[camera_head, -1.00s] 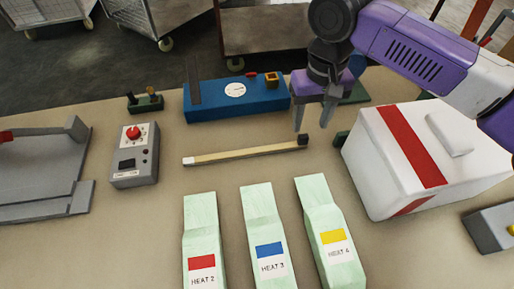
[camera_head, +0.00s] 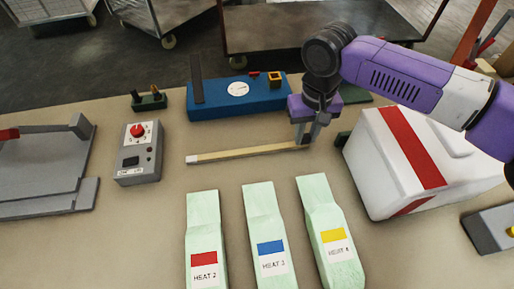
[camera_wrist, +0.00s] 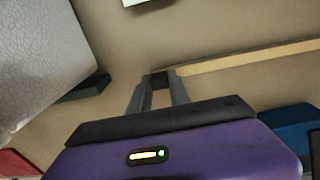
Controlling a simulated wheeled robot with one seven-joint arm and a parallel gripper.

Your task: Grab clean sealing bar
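The sealing bar (camera_head: 245,154) is a long, thin, pale yellow bar lying flat on the tan table, with a white tip at its left end. Its right end is dark and mostly hidden by my fingers in the head view. My gripper (camera_head: 306,140) is low over that right end, pointing down. In the wrist view, the bar (camera_wrist: 240,56) runs off to the right, and its dark end sits between the fingertips of my gripper (camera_wrist: 162,82). The fingers look closed against both sides of it.
A blue unit with a dial (camera_head: 240,101) stands behind the bar. A white box with a red stripe (camera_head: 385,150) is close on the right. A grey control box (camera_head: 138,160) is left. Green pads marked HEAT 2 (camera_head: 204,225), HEAT 3 (camera_head: 265,220) and HEAT 4 (camera_head: 326,215) lie in front.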

